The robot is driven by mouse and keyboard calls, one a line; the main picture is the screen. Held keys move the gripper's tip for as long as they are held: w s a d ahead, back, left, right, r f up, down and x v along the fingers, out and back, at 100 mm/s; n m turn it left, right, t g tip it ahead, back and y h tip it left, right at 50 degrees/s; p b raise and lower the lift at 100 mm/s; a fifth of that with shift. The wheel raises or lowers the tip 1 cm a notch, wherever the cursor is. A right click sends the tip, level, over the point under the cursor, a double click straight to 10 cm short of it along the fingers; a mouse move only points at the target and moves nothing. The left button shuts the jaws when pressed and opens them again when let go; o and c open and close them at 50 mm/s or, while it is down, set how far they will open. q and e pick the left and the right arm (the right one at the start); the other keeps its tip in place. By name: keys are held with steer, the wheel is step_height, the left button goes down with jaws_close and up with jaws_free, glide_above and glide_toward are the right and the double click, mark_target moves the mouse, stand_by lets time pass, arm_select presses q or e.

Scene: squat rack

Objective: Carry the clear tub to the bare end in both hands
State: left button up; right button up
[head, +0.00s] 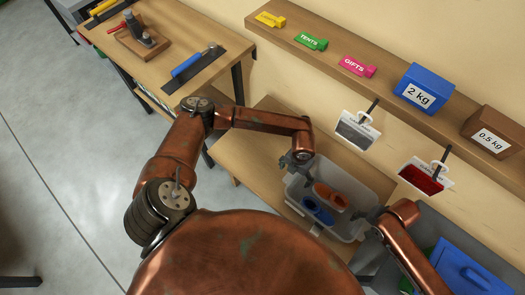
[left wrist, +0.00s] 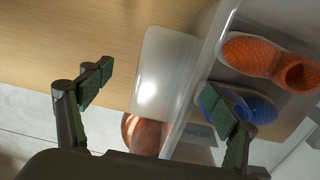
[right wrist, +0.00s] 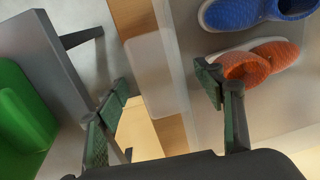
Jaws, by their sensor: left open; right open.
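The clear tub (head: 348,175) stands on a wooden bench top (head: 252,150), with an orange shoe (head: 331,196) and a blue shoe (head: 318,211) inside. My left gripper (head: 297,161) is at the tub's left end. In the left wrist view its open fingers (left wrist: 158,103) are spread either side of the tub's end lip (left wrist: 165,65), one over the blue shoe. My right gripper is at the tub's right end, mostly hidden by its arm in the head view. In the right wrist view its open fingers (right wrist: 165,98) straddle the opposite lip (right wrist: 152,75). Neither grips the tub.
The bench top left of the tub is bare. A shelf (head: 390,75) above carries coloured labels, a blue 2 kg box (head: 424,88) and a brown 0.5 kg box (head: 492,132). Two hanging tags are behind the tub. A blue bin (head: 470,268) is at right; a tool table (head: 155,65) at left.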

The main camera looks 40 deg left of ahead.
steer(key=shift+o, duration=0.2)
steer(key=o, duration=0.5)
steer(key=shift+o, duration=0.2)
arm_select(q)
steer(key=shift+o, duration=0.4)
steer(key=o, duration=0.3)
steer(key=shift+o, duration=0.6)
